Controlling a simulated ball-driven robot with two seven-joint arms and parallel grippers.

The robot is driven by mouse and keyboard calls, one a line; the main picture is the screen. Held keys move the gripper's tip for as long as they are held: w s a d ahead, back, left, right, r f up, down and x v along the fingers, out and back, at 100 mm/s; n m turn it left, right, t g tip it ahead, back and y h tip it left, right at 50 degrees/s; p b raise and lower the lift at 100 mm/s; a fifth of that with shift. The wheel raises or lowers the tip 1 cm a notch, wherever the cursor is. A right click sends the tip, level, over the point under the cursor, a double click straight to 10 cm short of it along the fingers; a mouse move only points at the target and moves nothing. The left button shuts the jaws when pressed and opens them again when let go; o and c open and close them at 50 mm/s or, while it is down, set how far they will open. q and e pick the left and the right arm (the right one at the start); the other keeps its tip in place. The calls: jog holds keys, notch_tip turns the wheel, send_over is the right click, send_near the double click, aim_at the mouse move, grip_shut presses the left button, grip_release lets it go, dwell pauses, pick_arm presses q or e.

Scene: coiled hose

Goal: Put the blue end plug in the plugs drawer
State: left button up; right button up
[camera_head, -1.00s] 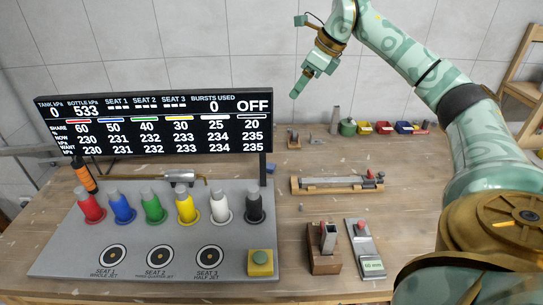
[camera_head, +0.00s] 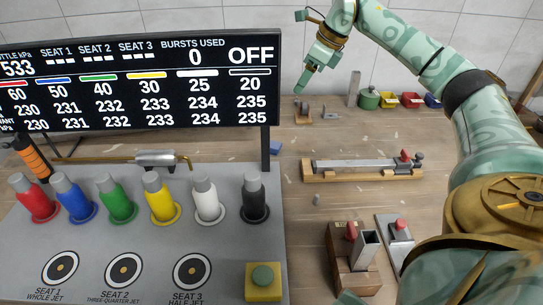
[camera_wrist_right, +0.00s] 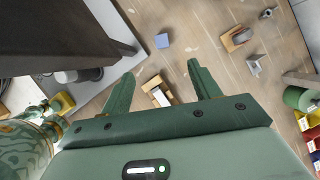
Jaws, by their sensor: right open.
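My right gripper (camera_head: 301,86) is in the air above the back of the bench in the head view. Its two fingers are apart and empty in the right wrist view (camera_wrist_right: 161,74). A small blue block (camera_wrist_right: 162,40) lies on the bench beyond the fingertips. It also shows partly behind the board's post in the head view (camera_head: 249,151). I cannot tell whether it is the end plug. A blue bottle-shaped piece with a grey cap (camera_head: 73,197) stands in the grey panel's row. I see no drawer that I can name as the plugs drawer. My left gripper is not in view.
The display board (camera_head: 140,80) stands behind the grey panel (camera_head: 226,245). A wooden rail fixture (camera_head: 362,169) and a wooden block with a metal piece (camera_head: 352,262) are on the bench.

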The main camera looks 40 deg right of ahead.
jog(key=b, duration=0.5)
send_near(275, 145)
jog(key=f+b, duration=0.1)
jog(key=b, duration=0.1)
jog(key=w+f+b, duration=0.1)
jog(key=b, duration=0.1)
jog(key=shift+w+a+f+g, duration=0.1)
jog(key=shift+w+f+g, duration=0.1)
jog(key=shift+f+g, duration=0.2)
jog(key=b+x, duration=0.3)
jog(key=x, duration=0.3)
jog(key=shift+w+a, duration=0.1)
jog(key=shift+w, duration=0.05)
jog(key=shift+r, duration=0.25)
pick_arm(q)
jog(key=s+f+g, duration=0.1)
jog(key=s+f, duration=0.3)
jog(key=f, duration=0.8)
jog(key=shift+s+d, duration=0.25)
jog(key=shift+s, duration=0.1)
pick_arm(e)
jog(key=c, duration=1.1)
